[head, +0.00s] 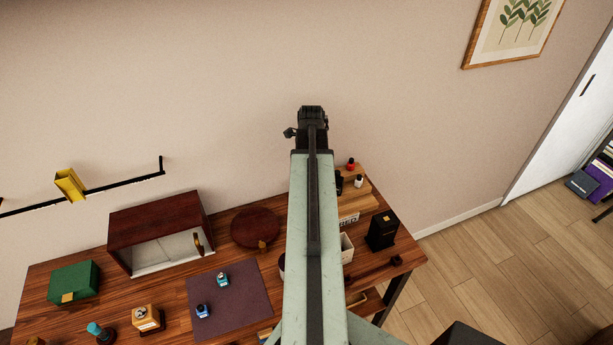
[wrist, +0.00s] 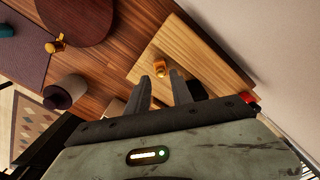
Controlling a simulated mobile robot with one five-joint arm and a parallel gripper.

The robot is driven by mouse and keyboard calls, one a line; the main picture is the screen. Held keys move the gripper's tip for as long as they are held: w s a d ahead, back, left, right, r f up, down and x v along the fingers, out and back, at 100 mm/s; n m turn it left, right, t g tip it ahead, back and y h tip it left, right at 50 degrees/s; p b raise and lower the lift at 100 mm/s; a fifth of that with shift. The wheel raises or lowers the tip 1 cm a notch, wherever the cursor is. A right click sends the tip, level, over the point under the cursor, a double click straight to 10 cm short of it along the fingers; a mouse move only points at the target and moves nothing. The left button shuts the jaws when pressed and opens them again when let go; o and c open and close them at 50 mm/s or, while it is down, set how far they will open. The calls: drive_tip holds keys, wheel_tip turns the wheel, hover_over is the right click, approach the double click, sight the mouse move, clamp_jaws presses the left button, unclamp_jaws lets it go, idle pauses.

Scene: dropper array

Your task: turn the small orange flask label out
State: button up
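A small orange-amber flask (wrist: 158,69) stands on a pale wooden board (wrist: 205,55) in the wrist view. Its label cannot be made out at this size. My gripper (wrist: 160,78) is open, with its two dark fingers apart and nothing visibly held. The flask shows in the gap between the fingertips, seemingly beyond them; I cannot tell how far. In the head view my arm hides the flask and part of the board (head: 358,200). My gripper (head: 312,112) points away toward the wall there.
Red-capped (head: 350,164) and white-capped (head: 359,182) bottles stand on the board. A black box (head: 382,230) stands right of my arm. A round dark wooden disc (head: 256,227) and an open-fronted cabinet (head: 160,232) are left of it. A purple mat (head: 240,300) holds small blue bottles.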

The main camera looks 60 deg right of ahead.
wheel_tip(320, 180, down, 8)
drive_tip(key=b, duration=0.7)
drive_tip(key=shift+r, duration=0.15)
clamp_jaws()
drive_tip(key=n, duration=0.2)
drive_tip(key=shift+r+n, duration=0.1)
drive_tip(key=shift+n, duration=0.3)
drive_tip(key=n, duration=0.5)
drive_tip(key=shift+s, duration=0.1)
